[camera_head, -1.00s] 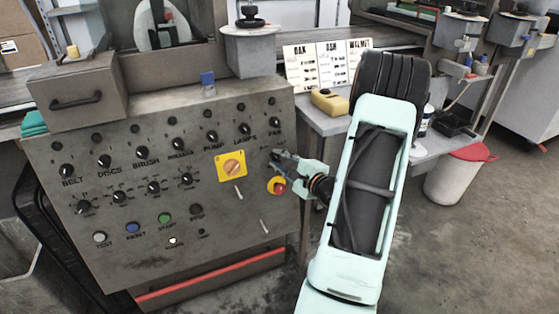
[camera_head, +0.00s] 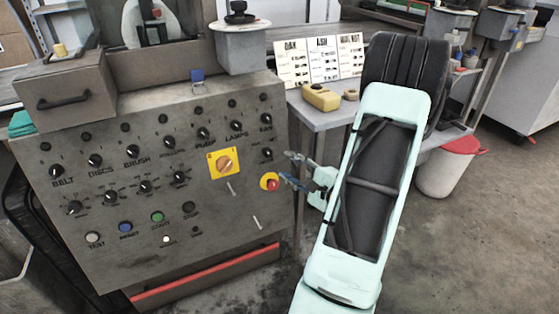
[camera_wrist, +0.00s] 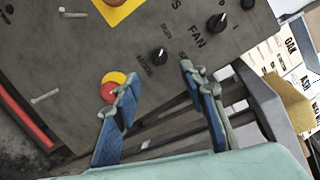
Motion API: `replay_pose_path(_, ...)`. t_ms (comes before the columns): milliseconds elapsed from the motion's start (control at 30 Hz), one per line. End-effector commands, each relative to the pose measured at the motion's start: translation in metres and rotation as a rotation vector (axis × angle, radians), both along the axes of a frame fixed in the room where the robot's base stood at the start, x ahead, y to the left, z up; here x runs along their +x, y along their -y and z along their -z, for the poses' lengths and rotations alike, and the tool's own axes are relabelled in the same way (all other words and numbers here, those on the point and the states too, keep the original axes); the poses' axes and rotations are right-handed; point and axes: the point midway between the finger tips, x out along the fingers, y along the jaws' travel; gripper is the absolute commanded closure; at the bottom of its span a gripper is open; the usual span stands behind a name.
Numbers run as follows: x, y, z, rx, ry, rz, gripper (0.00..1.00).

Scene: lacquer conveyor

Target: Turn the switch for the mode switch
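The mode switch appears to be the small black knob (camera_head: 268,155) below the FAN knob at the panel's right edge. The knob's pointer direction is hard to tell.
A red emergency button on a yellow base (camera_head: 270,183) lies close to the lower finger; that finger overlaps it in the wrist view. A side table (camera_head: 315,118) stands at the right.

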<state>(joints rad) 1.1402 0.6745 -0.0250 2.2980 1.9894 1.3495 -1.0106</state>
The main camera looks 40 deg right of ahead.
Motion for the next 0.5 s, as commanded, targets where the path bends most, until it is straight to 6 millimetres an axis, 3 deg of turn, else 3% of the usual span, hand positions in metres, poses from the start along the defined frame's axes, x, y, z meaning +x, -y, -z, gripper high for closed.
replay_pose_path(200,-0.025,-0.001,-0.004,0.0,0.001,0.001,0.61)
replay_pose_path(500,-0.028,-0.001,-0.005,0.0,0.001,-0.001,0.61)
